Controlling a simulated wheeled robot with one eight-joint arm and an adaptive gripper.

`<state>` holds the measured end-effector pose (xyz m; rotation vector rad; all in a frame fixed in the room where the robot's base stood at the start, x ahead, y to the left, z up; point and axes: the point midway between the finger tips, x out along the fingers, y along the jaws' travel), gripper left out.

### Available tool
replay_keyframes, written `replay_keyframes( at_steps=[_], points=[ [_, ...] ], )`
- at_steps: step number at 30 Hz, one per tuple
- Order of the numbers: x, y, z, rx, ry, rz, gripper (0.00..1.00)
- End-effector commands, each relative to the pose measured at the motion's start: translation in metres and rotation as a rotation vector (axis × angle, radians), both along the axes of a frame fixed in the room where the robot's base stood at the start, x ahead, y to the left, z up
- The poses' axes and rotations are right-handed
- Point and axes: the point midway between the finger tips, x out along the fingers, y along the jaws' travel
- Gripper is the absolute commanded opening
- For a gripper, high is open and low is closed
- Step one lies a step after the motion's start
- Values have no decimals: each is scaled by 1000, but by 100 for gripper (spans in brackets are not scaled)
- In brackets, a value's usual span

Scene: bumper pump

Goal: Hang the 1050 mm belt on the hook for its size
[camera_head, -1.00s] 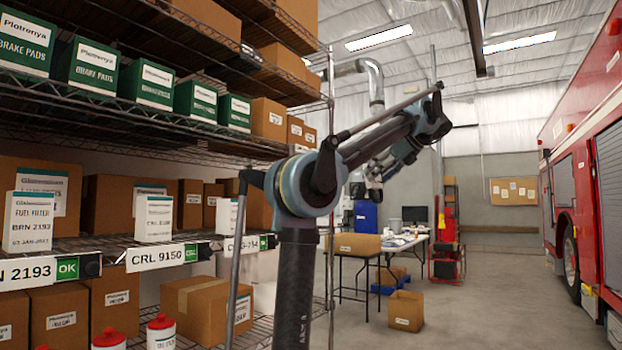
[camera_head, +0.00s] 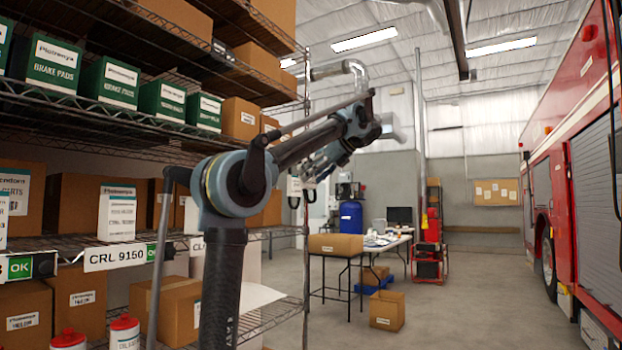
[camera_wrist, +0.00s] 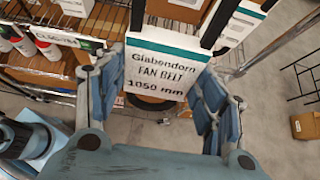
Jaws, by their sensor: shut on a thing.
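In the wrist view, a white card with a teal band reads "Glabendorn FAN BELT 1050 mm" (camera_wrist: 165,68). Black belt strands (camera_wrist: 138,14) rise from its top edge on both sides. My gripper (camera_wrist: 160,85) is shut on this belt, with one blue-grey finger at each side of the card. A second white and teal card (camera_wrist: 243,22) with black strands is behind it at the upper right; its size cannot be read. In the head view, my gripper is small and partly hidden by my arm. I cannot make out a hook in either view.
A wire shelf (camera_head: 70,248) with boxes and size tags fills the left, close to my arm. A folding table (camera_head: 385,243) and a cardboard box (camera_head: 387,310) stand ahead. A red truck (camera_head: 565,180) is on the right. The floor between is clear.

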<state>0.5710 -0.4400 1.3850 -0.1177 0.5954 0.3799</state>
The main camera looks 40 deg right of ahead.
Motion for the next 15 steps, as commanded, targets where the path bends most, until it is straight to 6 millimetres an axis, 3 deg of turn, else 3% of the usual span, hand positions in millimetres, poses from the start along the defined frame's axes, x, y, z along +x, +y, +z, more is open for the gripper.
replay_keyframes(
  at_steps=[15],
  points=[
    [16,6,-2,0,0,0,35]
  ],
)
